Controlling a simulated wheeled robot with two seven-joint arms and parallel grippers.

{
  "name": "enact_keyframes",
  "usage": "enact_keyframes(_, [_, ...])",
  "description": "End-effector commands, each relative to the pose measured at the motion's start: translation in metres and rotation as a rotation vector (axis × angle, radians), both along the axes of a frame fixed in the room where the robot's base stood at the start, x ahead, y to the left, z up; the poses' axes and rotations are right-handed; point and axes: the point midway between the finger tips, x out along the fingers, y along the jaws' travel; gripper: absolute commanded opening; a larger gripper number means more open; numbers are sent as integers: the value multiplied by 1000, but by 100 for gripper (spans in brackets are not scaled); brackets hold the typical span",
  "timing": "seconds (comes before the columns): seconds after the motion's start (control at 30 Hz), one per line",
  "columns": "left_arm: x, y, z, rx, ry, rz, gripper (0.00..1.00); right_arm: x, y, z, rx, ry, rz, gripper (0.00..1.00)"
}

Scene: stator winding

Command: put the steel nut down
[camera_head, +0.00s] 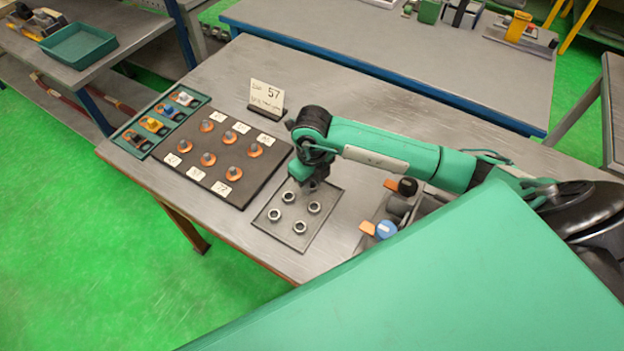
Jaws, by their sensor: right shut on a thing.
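My right gripper (312,186) points down over the upper part of a flat dark tray (272,230) on the steel table. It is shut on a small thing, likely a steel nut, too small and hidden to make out. Several steel nuts stand on the tray: an upper left one (289,196), a right one (314,207), a left one (274,214) and a lower one (299,227). I cannot tell whether the held thing touches the tray. My left gripper is not in view.
Left of the tray lies a dark board (243,197) with copper-coloured round parts and number cards. A green tray (134,150) of small connectors adjoins it. A parts holder with a blue knob (386,229) lies right.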

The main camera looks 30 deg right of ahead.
Motion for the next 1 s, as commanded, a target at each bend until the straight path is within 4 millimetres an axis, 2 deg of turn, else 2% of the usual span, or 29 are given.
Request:
enact_keyframes(0.03, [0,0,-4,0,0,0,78,0,0,-3,0,0,0,3])
enact_keyframes(0.07, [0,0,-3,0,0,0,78,0,0,-3,0,0,0,29])
enact_keyframes(0.1, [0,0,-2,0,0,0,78,0,0,-2,0,0,0,36])
enact_keyframes(0.37, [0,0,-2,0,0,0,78,0,0,-2,0,0,0,36])
enact_keyframes(0.53, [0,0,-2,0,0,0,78,1,0,6,0,-2,0,36])
enact_keyframes(0.67, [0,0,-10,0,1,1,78,1,0,28,0,-6,2,36])
enact_keyframes(0.9, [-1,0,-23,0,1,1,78,2,0,82,0,-6,1,36])
enact_keyframes(1.0, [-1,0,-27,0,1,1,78,1,0,99,0,-4,2,36])
